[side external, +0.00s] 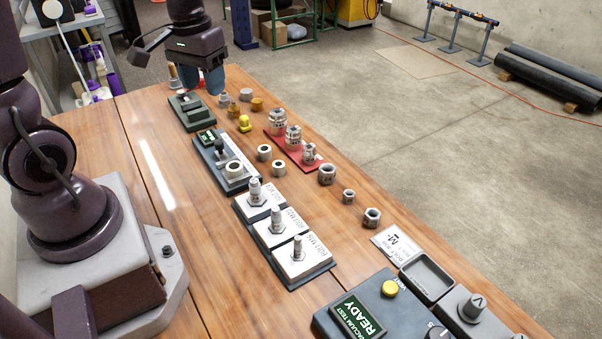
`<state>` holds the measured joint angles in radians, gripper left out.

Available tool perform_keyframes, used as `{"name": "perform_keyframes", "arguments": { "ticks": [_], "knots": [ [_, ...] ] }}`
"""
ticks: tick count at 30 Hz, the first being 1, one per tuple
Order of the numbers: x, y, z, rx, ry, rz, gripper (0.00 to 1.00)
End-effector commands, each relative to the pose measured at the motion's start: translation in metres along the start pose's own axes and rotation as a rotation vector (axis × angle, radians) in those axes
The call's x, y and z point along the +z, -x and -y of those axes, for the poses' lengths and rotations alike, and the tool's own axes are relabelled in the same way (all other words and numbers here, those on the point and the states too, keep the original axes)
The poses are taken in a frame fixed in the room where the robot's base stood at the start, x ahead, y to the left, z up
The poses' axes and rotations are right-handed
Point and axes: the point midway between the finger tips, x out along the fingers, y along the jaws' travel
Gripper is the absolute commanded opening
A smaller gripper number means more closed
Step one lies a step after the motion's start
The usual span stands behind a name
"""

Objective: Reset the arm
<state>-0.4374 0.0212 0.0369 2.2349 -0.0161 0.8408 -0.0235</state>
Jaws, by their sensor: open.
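My gripper (203,80) is at the top left, above the far end of the wooden table. It points downward with its blue-grey fingers apart, and I see nothing held between them. A dark green block fixture (192,112) stands on the table just below and in front of it. A small fitting with an orange-brown part (173,78) stands beside the fingers on the left. The exact gap between the fingertips and the table cannot be told.
A red tray (275,136) holds several metal fittings. White plates (284,225) bear upright studs. Loose nuts and caps (327,174) lie along the right side. A vacuum test box (365,302) reading READY stands at the front. The table's left strip (140,160) is clear.

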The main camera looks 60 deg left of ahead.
Motion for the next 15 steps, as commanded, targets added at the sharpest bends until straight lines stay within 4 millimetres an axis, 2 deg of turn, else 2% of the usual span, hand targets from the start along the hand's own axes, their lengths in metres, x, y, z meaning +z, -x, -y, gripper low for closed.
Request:
{"name": "perform_keyframes", "arguments": {
  "ticks": [1,6,12,15],
  "knots": [
    [0.013,0.016,-0.014,0.006,-0.059,-0.042,0.50],
    [0.058,0.055,-0.048,0.031,-0.238,-0.170,0.50],
    [0.099,0.085,-0.071,0.077,-0.406,-0.328,0.50],
    [0.109,0.095,-0.078,0.101,-0.457,-0.390,0.50]
  ]
}}
